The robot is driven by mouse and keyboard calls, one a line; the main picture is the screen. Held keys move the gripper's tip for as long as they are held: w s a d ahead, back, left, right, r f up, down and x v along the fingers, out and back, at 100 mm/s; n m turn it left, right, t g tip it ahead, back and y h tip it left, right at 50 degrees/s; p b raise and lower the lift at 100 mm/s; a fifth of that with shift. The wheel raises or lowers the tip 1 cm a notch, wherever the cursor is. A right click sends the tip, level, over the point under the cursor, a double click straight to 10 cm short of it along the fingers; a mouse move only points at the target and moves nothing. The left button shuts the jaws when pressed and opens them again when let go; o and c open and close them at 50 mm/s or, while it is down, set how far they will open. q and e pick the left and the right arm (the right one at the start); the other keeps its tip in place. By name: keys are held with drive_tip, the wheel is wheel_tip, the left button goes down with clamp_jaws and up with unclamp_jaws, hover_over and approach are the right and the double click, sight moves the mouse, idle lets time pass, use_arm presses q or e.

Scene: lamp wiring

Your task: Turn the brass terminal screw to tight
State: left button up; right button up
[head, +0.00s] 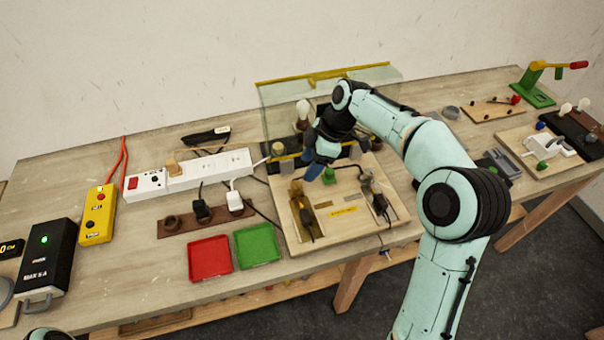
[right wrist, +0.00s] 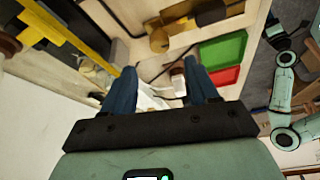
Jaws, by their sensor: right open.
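The wooden wiring board (head: 342,235) lies near the table's front edge. It carries a brass-coloured upright plate (head: 298,203), a green block (head: 329,176) and a small socket-like fitting (head: 367,180). I cannot pick out the brass terminal screw for sure. My right gripper (head: 313,168) hangs over the back left of the board, partly hidden by its own wrist. In the right wrist view its blue fingers (right wrist: 160,88) are apart, with white and dark parts seen between and beyond them. Brass-coloured pieces (right wrist: 158,40) show beyond the fingertips. My left gripper is not in view.
A clear screen with a yellow top rail (head: 320,75) stands behind the board, with a bulb (head: 303,110) at it. A red tray (head: 209,258), a green tray (head: 257,246) and a white power strip (head: 200,174) lie to the left.

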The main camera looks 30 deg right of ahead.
drive_tip(key=shift+v, duration=2.75)
